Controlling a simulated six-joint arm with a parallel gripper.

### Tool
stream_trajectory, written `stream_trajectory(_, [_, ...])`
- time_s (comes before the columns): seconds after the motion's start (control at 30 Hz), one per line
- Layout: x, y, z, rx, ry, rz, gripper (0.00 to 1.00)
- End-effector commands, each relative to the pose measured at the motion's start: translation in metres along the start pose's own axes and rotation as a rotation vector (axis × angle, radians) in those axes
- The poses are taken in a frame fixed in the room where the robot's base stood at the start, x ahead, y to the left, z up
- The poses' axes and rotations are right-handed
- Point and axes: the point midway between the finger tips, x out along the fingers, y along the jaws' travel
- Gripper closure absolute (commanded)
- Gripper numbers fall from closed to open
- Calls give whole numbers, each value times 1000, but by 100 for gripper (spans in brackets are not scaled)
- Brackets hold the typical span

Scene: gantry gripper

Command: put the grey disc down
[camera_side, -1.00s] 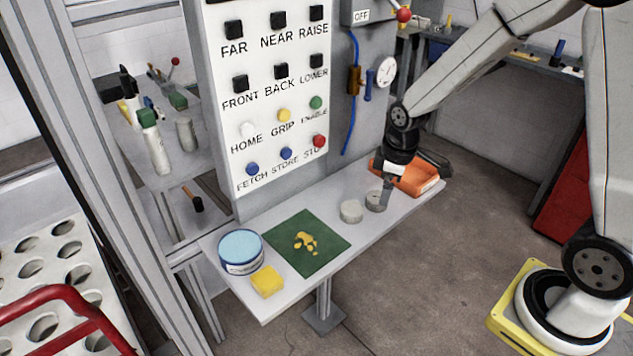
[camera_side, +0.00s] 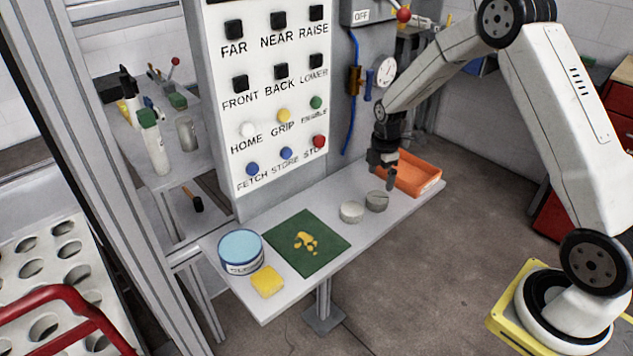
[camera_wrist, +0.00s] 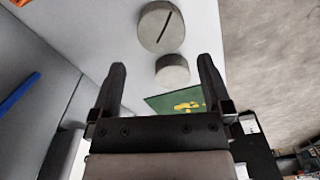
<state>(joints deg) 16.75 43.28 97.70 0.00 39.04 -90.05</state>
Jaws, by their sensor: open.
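A grey disc with a dark slot across its top (camera_side: 376,200) lies flat on the pale shelf (camera_side: 322,279). It also shows at the top of the wrist view (camera_wrist: 158,32). A plainer, lighter grey disc (camera_side: 351,211) lies just left of it, and is below it in the wrist view (camera_wrist: 172,75). My gripper (camera_side: 383,172) is above the slotted disc, clear of both discs. In the wrist view its two fingers (camera_wrist: 162,66) are wide apart with nothing held between them.
An orange tray (camera_side: 428,187) stands on the shelf behind my gripper. A green mat (camera_side: 283,239) with yellow pieces, a blue-topped tin (camera_side: 240,249) and a yellow block (camera_side: 267,282) are further left. A button panel (camera_side: 262,120) rises behind the shelf.

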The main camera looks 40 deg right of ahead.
Motion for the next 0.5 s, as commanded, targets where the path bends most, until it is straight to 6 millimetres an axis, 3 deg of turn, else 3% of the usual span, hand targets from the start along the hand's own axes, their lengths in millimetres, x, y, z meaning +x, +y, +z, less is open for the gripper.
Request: stream_trajectory(0.5, [26, 0, -1, 2, 0, 0, 0])
